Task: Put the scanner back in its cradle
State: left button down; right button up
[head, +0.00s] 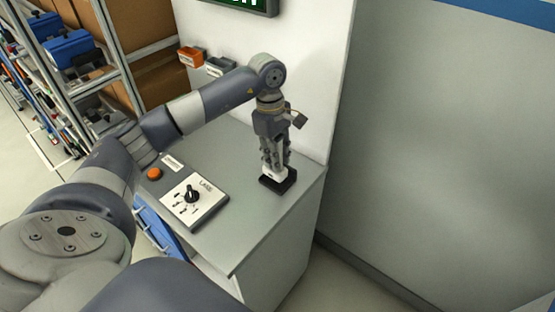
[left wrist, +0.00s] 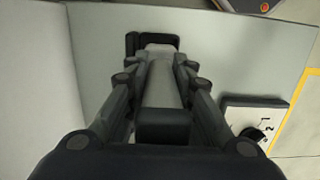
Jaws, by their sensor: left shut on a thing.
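The scanner (left wrist: 163,85) is a light grey body with a dark end, held between the fingers of my left gripper (head: 274,163). In the head view the gripper points down over the black cradle (head: 278,181), near the back right corner of the grey cabinet top. A pale part of the scanner shows just below the fingertips, at the cradle. In the left wrist view the cradle (left wrist: 131,44) shows as a dark frame around the scanner's far end. I cannot tell whether the scanner is fully seated. My right gripper is not in view.
A label panel with a black knob (head: 191,194) and an orange button (head: 154,173) are on the cabinet top (head: 240,225). A white wall stands close behind the cradle. Orange (head: 191,56) and grey (head: 219,66) bins hang on it. The cabinet top's front right is clear.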

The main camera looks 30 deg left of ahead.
pick_arm(q)
jog(key=shift+w+d, duration=0.1)
jog(key=shift+w, duration=0.05)
notch_tip(320, 180, down, 3)
jog(key=shift+r+p, duration=0.1)
jog(key=shift+p, duration=0.9)
jog(key=shift+f, duration=0.35)
jog(key=c, duration=1.7)
grip_release()
